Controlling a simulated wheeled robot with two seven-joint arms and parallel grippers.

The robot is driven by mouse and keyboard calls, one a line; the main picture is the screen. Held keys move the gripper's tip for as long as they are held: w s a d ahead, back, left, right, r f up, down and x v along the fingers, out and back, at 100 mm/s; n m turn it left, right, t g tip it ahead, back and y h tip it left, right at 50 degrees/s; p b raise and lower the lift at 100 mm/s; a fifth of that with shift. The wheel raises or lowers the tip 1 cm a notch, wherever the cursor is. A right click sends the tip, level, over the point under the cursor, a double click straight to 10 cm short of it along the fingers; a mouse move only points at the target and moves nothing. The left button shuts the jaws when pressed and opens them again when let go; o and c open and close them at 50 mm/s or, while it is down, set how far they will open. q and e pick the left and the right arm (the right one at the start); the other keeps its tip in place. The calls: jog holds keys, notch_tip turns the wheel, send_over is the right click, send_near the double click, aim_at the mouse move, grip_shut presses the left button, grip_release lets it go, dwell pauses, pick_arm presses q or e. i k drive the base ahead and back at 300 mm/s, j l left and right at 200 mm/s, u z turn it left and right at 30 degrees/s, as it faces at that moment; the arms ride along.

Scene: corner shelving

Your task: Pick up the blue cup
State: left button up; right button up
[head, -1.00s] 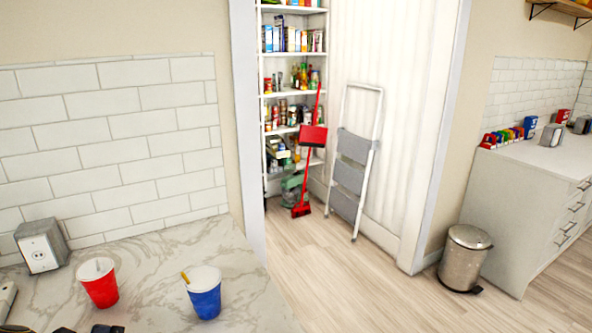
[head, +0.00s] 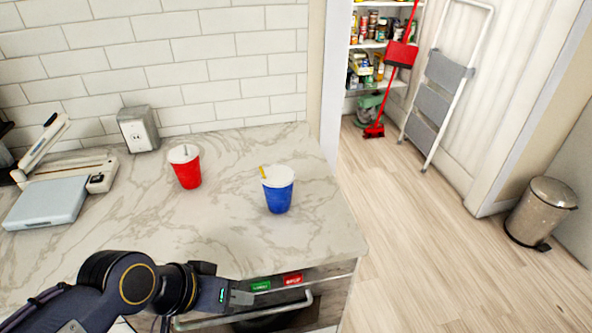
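The blue cup (head: 278,195) stands upright on the marbled counter (head: 225,225), near its right end. It has a white lid and a short yellow straw. My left gripper (head: 243,298) is in front of the counter's front edge, below and slightly left of the blue cup and apart from it. Its fingers are small and seen from the side, so I cannot tell whether they are open. No object shows in it. My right gripper is out of view.
A red cup (head: 187,172) with a white lid stands left of the blue cup. A drawer handle (head: 245,312) is below the counter edge. Open floor (head: 430,240) lies to the right.

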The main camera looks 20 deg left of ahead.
aim_at(278, 191)
jog(key=i+l+u, duration=0.15)
jog(key=i+l, duration=0.2)
jog(key=i+l+u, duration=0.15)
jog(key=l, duration=0.4)
jog(key=i+u, duration=0.1)
jog(key=u, duration=2.3)
